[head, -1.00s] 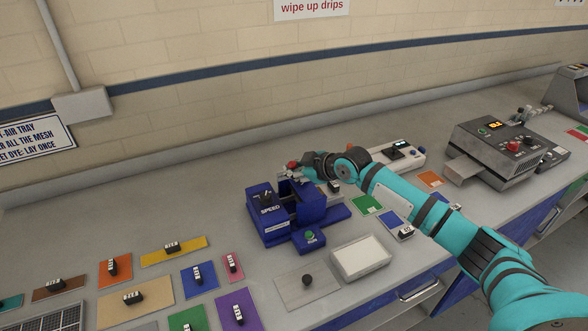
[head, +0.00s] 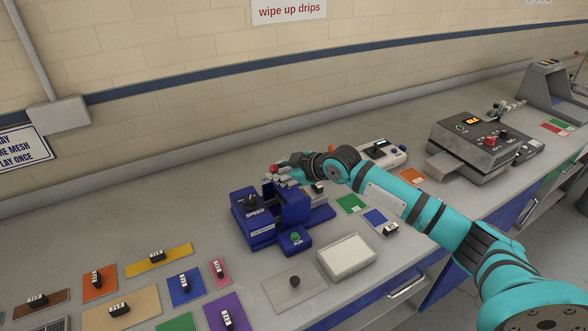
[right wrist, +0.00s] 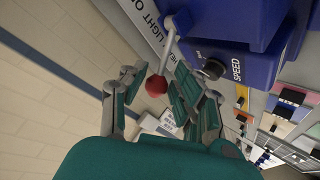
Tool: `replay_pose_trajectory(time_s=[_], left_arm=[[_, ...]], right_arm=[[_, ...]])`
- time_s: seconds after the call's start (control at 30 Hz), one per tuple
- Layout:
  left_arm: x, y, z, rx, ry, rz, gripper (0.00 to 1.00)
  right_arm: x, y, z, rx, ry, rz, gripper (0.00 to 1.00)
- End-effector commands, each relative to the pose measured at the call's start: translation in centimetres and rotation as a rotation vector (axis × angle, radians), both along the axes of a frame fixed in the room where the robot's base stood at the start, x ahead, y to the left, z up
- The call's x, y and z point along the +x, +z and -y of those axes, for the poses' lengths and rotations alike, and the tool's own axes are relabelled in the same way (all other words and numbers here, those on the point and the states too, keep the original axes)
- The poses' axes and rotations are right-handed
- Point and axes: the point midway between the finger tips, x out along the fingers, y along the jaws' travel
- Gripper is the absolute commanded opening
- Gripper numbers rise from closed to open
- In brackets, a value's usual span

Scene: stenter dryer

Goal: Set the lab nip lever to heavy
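The lab nip machine is a blue unit (head: 262,228) marked SPEED on the bench; its blue housing also shows in the right wrist view (right wrist: 240,65). Its lever has a grey rod (right wrist: 168,42) ending in a red ball knob (right wrist: 156,86). The knob shows small in the head view (head: 272,167), at the fingertips. My right gripper (right wrist: 152,92) is open, with the red knob between its fingers and gaps visible around it. My left gripper is out of view.
A green button box (head: 295,240) and a white tray (head: 347,256) stand in front of the blue unit. Coloured swatches with black-and-white tags, such as the yellow one (head: 178,258), lie to the left. A grey machine (head: 482,145) stands further right.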

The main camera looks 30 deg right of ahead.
Motion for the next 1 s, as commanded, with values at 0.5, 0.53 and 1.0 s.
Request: replay_pose_trajectory(time_s=[0.5,0.53,1.0], left_arm=[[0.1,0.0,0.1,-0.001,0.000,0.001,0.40],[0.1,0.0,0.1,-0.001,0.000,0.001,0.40],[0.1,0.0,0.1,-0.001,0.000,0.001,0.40]], right_arm=[[-7.4,5.0,2.8,-0.001,0.002,0.002,0.30],[-7.5,5.2,2.9,0.000,0.002,0.003,0.30],[-7.8,5.5,3.0,0.001,0.002,0.004,0.30]])
